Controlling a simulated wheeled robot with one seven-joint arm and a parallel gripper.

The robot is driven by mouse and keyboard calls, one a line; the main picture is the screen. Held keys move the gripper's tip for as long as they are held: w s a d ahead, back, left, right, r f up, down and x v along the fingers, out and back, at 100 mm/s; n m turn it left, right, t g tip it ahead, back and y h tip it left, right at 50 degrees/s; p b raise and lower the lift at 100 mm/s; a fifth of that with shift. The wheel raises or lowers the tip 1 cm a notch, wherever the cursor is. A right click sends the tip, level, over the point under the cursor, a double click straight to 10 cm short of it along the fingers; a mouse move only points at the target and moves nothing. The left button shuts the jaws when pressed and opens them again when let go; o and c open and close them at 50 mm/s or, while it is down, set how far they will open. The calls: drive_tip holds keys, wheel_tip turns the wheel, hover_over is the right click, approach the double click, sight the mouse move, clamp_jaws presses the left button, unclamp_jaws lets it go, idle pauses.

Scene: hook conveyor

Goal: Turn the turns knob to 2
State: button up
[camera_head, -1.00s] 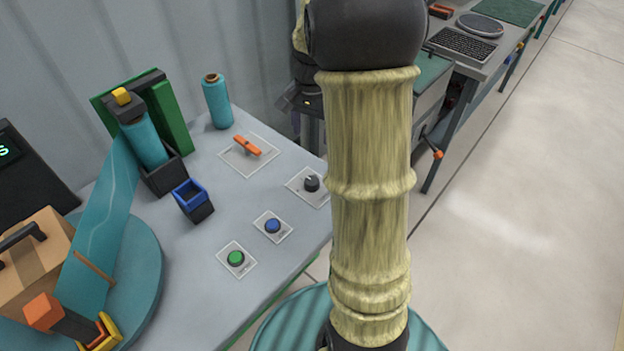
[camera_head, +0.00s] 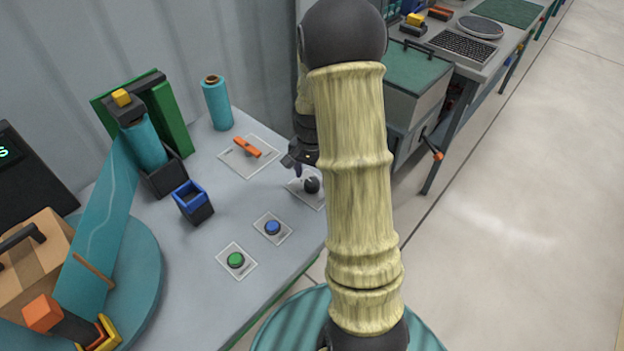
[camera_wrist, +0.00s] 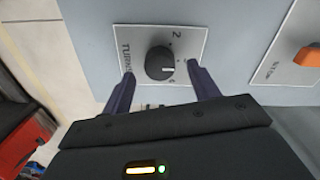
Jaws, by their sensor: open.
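The turns knob (camera_wrist: 160,63) is a round black dial with a white pointer mark on a pale plate (camera_wrist: 193,36) lettered TURNS. In the wrist view its mark points toward the lower right, away from the printed 2 at the top. The knob also shows in the head view (camera_head: 311,185), partly beside my arm. My gripper (camera_wrist: 158,82) is open, with one dark finger on each side of the knob's near edge. I cannot tell whether either finger touches it. In the head view my gripper (camera_head: 291,165) is just above and left of the knob, partly hidden.
An orange switch (camera_head: 247,147) sits on its own plate behind the knob. A blue button (camera_head: 272,227) and a green button (camera_head: 236,260) lie nearer the front. A teal roll (camera_head: 217,103) and a blue-rimmed black cup (camera_head: 193,202) stand on the grey table.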

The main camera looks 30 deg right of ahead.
drive_tip(key=shift+f, duration=1.35)
drive_tip(key=c, duration=1)
drive_tip(key=shift+o, duration=0.2)
drive_tip(key=shift+n, duration=0.3)
drive_tip(key=n+p, duration=0.1)
drive_tip(key=n, duration=0.4)
drive_tip(key=shift+r+n+p, duration=0.15)
drive_tip(key=shift+n+p, duration=0.25)
drive_tip(key=n+p, duration=0.1)
drive_tip(key=n, duration=0.4)
drive_tip(key=shift+w+n+p, duration=0.1)
drive_tip(key=shift+n+p, duration=0.2)
drive_tip(key=shift+p, duration=0.1)
